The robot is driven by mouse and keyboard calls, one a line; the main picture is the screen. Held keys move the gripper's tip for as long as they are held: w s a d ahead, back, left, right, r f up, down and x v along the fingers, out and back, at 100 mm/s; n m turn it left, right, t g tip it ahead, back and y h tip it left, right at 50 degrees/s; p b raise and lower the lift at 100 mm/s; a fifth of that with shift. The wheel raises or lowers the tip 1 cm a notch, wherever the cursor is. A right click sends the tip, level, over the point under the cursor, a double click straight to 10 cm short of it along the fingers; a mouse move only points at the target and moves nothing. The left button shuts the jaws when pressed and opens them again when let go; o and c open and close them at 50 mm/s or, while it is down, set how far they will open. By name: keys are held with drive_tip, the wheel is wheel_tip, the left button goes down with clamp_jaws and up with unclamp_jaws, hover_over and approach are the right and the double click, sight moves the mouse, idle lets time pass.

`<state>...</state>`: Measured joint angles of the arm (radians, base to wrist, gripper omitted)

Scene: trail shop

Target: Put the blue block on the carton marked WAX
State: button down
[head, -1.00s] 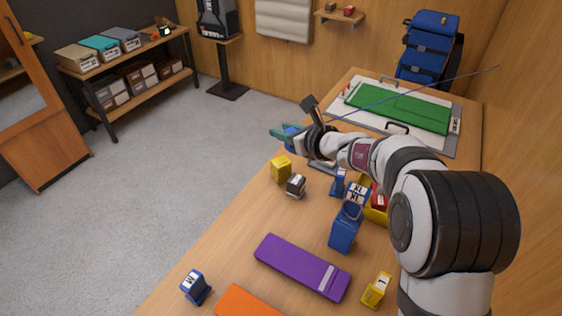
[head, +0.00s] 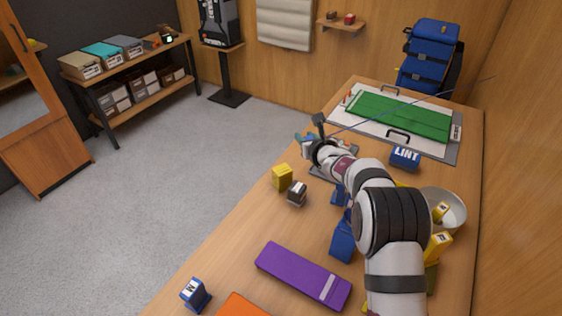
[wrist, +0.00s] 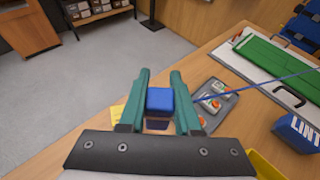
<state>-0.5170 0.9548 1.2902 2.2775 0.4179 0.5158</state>
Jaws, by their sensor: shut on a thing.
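My gripper (wrist: 161,85) has teal fingers closed on a blue block (wrist: 160,100), held between them above the table in the wrist view. In the head view my gripper (head: 306,139) is small, near the table's left edge toward the back; the block is hard to make out there. I cannot pick out a carton marked WAX. A blue carton marked LINT (head: 405,158) stands right of my arm, and also shows in the wrist view (wrist: 298,132). Blue things partly behind my arm have no readable label.
A grey tray (wrist: 214,98) lies near my gripper. A yellow block (head: 282,177) and dark block (head: 297,194) sit on the left edge. A purple box (head: 302,275), lettered blue block (head: 195,294) and white bowl (head: 457,208) stand nearer. A green board (head: 400,112) is behind.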

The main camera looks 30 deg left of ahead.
drive_tip(key=s+a+f, duration=0.1)
drive_tip(key=a+f, duration=0.6)
drive_tip(key=f, duration=0.1)
drive_tip(key=shift+a+f, duration=0.3)
drive_tip(key=shift+s, duration=0.1)
drive_tip(key=c, duration=0.6)
unclamp_jaws()
drive_tip(key=shift+f, duration=0.15)
